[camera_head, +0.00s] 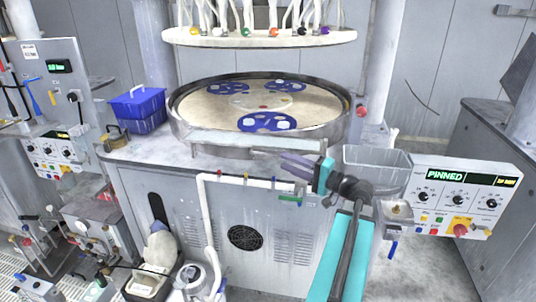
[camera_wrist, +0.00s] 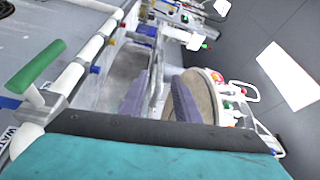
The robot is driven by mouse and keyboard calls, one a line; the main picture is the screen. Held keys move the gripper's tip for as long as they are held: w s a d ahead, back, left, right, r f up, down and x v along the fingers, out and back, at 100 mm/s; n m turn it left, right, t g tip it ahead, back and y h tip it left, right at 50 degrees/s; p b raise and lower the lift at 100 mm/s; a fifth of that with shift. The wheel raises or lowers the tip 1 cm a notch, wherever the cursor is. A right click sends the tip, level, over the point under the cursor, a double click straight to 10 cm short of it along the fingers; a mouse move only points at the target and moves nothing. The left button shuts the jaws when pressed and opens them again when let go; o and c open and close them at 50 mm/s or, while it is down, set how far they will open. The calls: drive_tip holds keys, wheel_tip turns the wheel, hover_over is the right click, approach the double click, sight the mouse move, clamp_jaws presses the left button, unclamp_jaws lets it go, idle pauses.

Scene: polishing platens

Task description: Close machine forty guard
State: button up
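The machine in front of me has a round platen basin with a grey metal wall (camera_head: 190,137) around it. A curved metal strip (camera_head: 225,151) runs along the basin's front; it may be the guard, but I cannot tell for sure. No machine number is readable. My gripper (camera_head: 268,155) is at the front right of the basin, its dark purple fingers pointing left near the strip's right end. In the wrist view my gripper (camera_wrist: 160,97) shows its two fingers apart, with nothing clearly held between them. Whether a finger touches the metal cannot be told.
Blue carriers (camera_head: 268,122) lie on the platen under a raised white plate (camera_head: 260,38). A blue bin (camera_head: 138,108) stands left. A clear tray (camera_head: 377,165) and a control box (camera_head: 455,196) reading "PINNED" are right. A white pipe (camera_head: 206,215) runs along the front.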

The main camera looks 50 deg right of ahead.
sight(270, 155)
drive_tip(key=shift+w+a+r+p, duration=0.15)
drive_tip(key=shift+w+p, duration=0.25)
drive_tip(key=shift+w, duration=0.9)
drive_tip(key=shift+w+a+p, duration=0.3)
drive_tip(key=shift+w+p, duration=0.05)
drive_tip(key=shift+w, duration=1)
drive_tip(key=shift+w+a+r+p, duration=0.15)
drive_tip(key=shift+w+p, duration=0.25)
drive_tip(key=shift+w, duration=0.9)
clamp_jaws()
